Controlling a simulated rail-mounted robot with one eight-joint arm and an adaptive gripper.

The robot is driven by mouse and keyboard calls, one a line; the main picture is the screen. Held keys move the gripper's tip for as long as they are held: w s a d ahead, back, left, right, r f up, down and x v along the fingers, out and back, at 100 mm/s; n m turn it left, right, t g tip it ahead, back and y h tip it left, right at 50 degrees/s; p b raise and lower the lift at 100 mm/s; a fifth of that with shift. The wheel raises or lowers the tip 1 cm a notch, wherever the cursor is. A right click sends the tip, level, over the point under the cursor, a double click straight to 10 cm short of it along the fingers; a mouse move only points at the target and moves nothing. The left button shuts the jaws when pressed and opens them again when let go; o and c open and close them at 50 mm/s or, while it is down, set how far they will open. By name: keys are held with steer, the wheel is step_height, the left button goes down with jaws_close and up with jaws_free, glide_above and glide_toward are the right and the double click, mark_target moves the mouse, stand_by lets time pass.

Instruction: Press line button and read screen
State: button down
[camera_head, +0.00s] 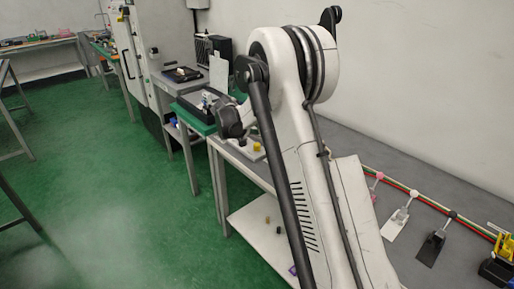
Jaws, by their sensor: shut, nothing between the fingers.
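I cannot make out the line button or a screen for certain. A small yellow piece (257,147) sits on a pale fixture on the bench just behind my arm; it is too small to tell what it is. My white arm with its black tube fills the middle of the view and hides part of the bench. A dark rounded part of my arm shows beside the green-topped table. My gripper's fingers do not show.
A grey bench (411,206) runs along the wall, bearing a white lever fixture (396,222), a black one (432,247) and a yellow-and-black device (497,262). A green-topped table (190,112) and tall white cabinet (137,50) stand farther back. Green floor (110,190) is open at left.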

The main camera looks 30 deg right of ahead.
mark_target(256, 144)
steer(key=shift+f+b, duration=0.75)
steer(key=shift+f, duration=0.65)
stand_by(0.4)
steer(key=shift+f+b, duration=0.4)
steer(key=shift+b, duration=0.05)
steer(key=shift+f+b, duration=0.45)
steer(key=shift+f, duration=0.15)
stand_by(0.7)
steer(key=shift+r, duration=0.1)
steer(key=shift+r+p, duration=0.4)
steer(key=shift+r, duration=0.55)
steer(key=shift+r, duration=0.1)
steer(key=shift+r+p, duration=1.05)
steer(key=shift+r, duration=1.35)
